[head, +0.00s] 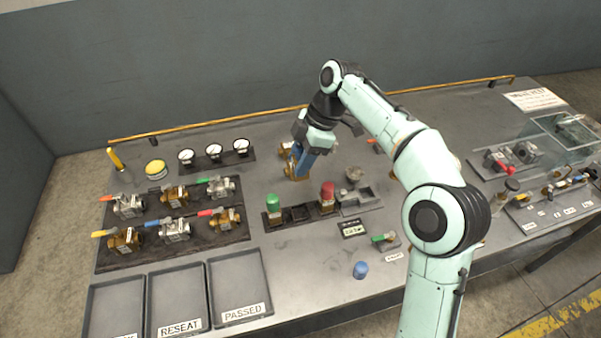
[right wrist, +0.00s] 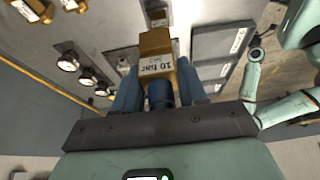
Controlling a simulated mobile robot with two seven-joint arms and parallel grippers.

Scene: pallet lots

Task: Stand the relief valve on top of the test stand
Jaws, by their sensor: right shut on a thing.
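My right gripper (head: 297,165) is over the back middle of the bench, its blue fingers pointing down. It is shut on a brass relief valve (right wrist: 157,58) with a "10 bar" label and a dark blue cylindrical part between the fingers. In the head view only some brass of the valve shows beside the fingers; whether it touches the bench is unclear. A small grey round-topped fixture (head: 353,174), possibly the test stand, stands to the right of the gripper, behind a grey block. My left gripper is not in view.
A rack (head: 300,215) holds a green-capped and a red-capped valve in front of the gripper. Gauges (head: 214,151) and several lever valves (head: 173,229) lie left, trays (head: 240,285) front left. A blue cap (head: 360,269) lies near the front edge. My right arm hides part of the right side.

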